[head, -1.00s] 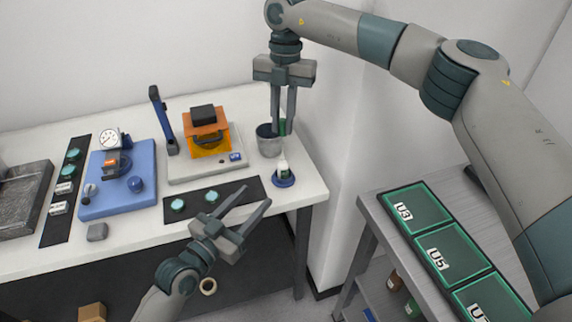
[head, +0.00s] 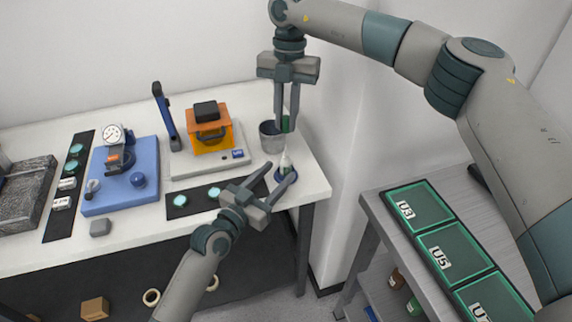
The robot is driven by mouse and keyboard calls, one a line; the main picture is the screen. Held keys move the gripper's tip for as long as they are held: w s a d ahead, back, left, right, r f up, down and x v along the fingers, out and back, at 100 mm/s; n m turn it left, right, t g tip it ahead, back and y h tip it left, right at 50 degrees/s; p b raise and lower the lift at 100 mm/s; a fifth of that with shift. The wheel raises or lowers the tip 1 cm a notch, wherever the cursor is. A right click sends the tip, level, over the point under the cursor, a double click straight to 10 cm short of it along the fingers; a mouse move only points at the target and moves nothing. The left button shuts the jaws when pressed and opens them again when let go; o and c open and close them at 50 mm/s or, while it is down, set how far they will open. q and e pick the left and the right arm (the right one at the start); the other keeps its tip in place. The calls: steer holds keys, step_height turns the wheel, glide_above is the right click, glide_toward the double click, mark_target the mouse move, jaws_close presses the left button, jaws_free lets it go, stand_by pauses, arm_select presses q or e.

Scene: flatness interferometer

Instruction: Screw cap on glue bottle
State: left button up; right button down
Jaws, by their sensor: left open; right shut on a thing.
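The small white glue bottle (head: 285,163) stands upright at the right end of the white bench, in a round blue holder (head: 281,178). My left gripper (head: 282,170) is open, its fingertips on either side of the bottle in the picture; contact cannot be told. It partly hides the holder and the bottle's lower part. My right gripper (head: 286,127) points straight down above the bottle. It is shut on the green cap (head: 286,123), which is held a little above the bottle's tip.
A grey bucket (head: 270,138) stands just behind the bottle. Left of it are an orange device on a light base (head: 180,165) and a blue gauge stand (head: 110,205). A side table with green-framed trays (head: 455,250) stands at the right, beyond a floor gap.

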arm_select(q)
steer(key=shift+x, duration=1.45)
steer(key=shift+c, duration=0.5)
jaws_close()
